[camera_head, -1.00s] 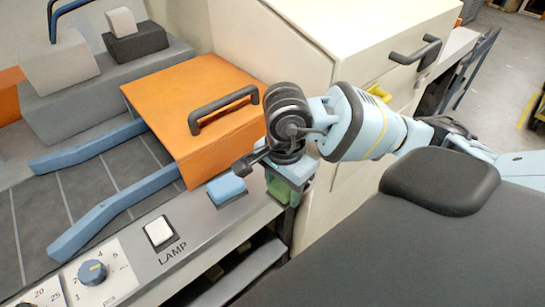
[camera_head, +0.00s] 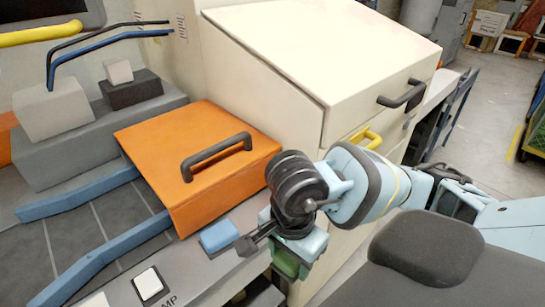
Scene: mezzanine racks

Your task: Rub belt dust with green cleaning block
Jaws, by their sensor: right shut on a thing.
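My right gripper (camera_head: 290,246) points down at the front edge of the machine, to the right of the orange cover. It is shut on the green cleaning block (camera_head: 286,263), which shows just below it, partly hidden by the gripper. The dark grey belt (camera_head: 92,229) lies at the left between two blue guide rails (camera_head: 105,258) and runs under the orange cover (camera_head: 205,158). I cannot make out the dust on it. My left gripper is not in view.
The orange cover has a dark handle (camera_head: 216,156). A blue block (camera_head: 219,236) sits on the front ledge beside my right gripper. A white lamp switch (camera_head: 148,283) is farther left. A cream cabinet (camera_head: 320,60) stands behind. Grey blocks (camera_head: 53,108) stand at back left.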

